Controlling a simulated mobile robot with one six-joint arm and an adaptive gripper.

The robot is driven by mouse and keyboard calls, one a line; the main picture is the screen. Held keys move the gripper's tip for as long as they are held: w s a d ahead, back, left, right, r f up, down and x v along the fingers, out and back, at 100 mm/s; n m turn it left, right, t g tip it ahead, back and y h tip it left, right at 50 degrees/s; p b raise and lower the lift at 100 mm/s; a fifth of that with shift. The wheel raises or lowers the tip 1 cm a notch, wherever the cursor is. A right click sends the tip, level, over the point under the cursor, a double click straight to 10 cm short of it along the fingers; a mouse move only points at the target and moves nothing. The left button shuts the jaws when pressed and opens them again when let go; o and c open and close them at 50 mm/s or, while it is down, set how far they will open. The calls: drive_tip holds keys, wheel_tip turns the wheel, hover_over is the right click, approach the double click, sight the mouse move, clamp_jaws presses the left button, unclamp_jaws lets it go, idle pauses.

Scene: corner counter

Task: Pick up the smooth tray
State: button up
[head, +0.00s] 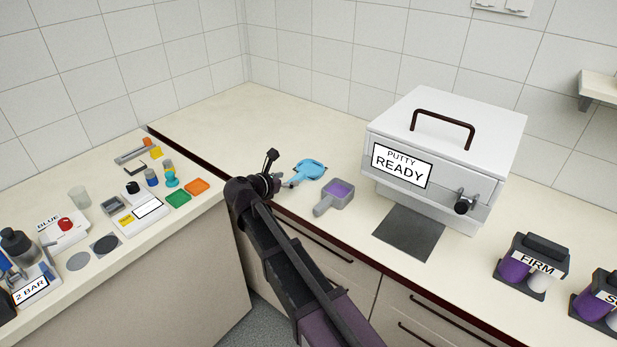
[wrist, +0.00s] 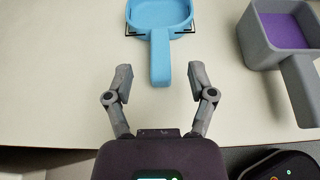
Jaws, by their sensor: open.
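Two scoop-like trays with handles lie on the right counter; I cannot tell from their surfaces which one is the smooth tray. The light blue tray (head: 310,169) has its handle toward me and also shows at the top of the wrist view (wrist: 160,14). The grey tray (head: 347,197) holds purple putty and stands to its right, also in the wrist view (wrist: 248,45). My gripper (wrist: 161,80) is open and empty. In the wrist view the end of the blue handle lies between its fingers, with gaps on both sides. In the head view my gripper (head: 287,184) is beside that handle.
A white box labelled PUTTY READY (head: 440,150) stands behind a dark mat (head: 409,232). The FIRM holder (head: 530,265) is at the right. The left counter carries a green tile (head: 178,198), an orange tile (head: 197,187) and several devices. The counter behind the blue tray is clear.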

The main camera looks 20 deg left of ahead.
sight(293, 179)
drive_tip(key=shift+w+d, duration=0.1)
drive_tip(key=shift+w, duration=0.05)
drive_tip(key=shift+f+b+x, duration=0.15)
drive_tip(key=shift+b+x, duration=0.35)
drive_tip(key=shift+x, duration=0.4)
drive_tip(key=shift+f+b+x, duration=0.2)
drive_tip(key=shift+b+x, duration=0.3)
drive_tip(key=shift+x, duration=0.45)
drive_tip(key=shift+w+d+f, duration=0.15)
drive_tip(key=shift+w, duration=0.4)
clamp_jaws()
